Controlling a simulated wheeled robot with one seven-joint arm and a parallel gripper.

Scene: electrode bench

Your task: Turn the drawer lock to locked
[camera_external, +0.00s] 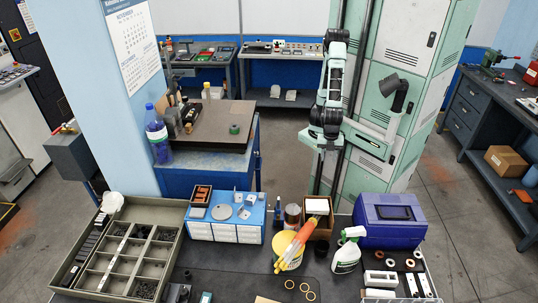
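No drawer lock can be made out at this size. A small blue drawer unit (226,219) with white drawer fronts stands on the dark bench in front. A dark workbench (470,112) with drawers stands at the right, and any lock on it is too small to see. My arm is folded upright near the middle of the view, behind the front bench and apart from everything on it. I see nothing held.
A blue cabinet (207,175) stands behind. Green lockers (405,100) rise behind my arm. Floor is clear at the right.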

